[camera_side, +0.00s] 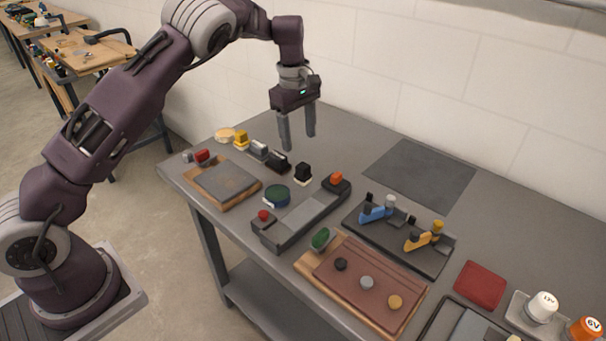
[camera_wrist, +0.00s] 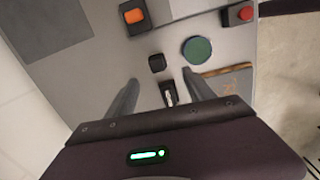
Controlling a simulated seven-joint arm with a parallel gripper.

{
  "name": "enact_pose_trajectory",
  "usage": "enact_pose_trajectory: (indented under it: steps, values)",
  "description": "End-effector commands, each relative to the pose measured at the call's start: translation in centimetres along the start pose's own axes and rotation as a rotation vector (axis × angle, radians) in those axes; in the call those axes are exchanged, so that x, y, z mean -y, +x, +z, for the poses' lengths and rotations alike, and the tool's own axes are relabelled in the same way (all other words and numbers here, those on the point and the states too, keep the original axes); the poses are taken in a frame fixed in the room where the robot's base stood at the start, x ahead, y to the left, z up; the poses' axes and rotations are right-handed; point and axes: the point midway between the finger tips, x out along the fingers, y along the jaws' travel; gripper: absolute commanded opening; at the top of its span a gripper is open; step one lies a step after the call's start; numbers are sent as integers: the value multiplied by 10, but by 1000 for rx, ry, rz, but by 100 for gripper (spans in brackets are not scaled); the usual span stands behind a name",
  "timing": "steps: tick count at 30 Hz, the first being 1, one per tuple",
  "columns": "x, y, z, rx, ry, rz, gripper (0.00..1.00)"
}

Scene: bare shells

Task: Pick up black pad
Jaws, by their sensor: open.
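My gripper (camera_side: 299,141) hangs open and empty above the back of the table, fingers pointing down. Several dark items could be the black pad, and I cannot tell which it is. A small black block (camera_side: 303,174) stands below my gripper; in the wrist view the block (camera_wrist: 156,62) lies just beyond the fingertips, between the fingers (camera_wrist: 160,76). A flat dark grey mat (camera_side: 420,175) lies at the back right, and its corner shows in the wrist view (camera_wrist: 45,28). A black round disc (camera_side: 340,264) lies on the reddish-brown board.
The grey table (camera_side: 345,130) stands against a white wall. A grey tray (camera_side: 305,222) with red and orange knobs, a green round piece (camera_side: 277,196), a reddish-brown board (camera_side: 372,298) and a black tray (camera_side: 430,262) with blue and yellow pieces crowd the front. A red pad (camera_side: 480,285) lies right.

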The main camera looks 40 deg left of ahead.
Motion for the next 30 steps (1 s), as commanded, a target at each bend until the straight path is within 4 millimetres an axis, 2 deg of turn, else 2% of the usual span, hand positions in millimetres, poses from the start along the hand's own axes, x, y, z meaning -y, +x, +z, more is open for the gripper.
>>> enact_pose_trajectory:
  steps: [1,3,11,16,19,25,26,30]
  values:
    - [-6,20,-2,-21,-22,-20,62]
    - [-11,38,-3,-36,-48,-36,62]
    - [-11,74,-3,-45,-63,-46,62]
    - [-8,107,-2,-45,-62,-46,62]
    - [-8,116,-3,-44,-61,-45,62]
    - [-8,118,-3,-44,-60,-43,62]
    - [-8,118,-3,-44,-60,-43,58]
    - [-8,117,-3,-44,-60,-43,30]
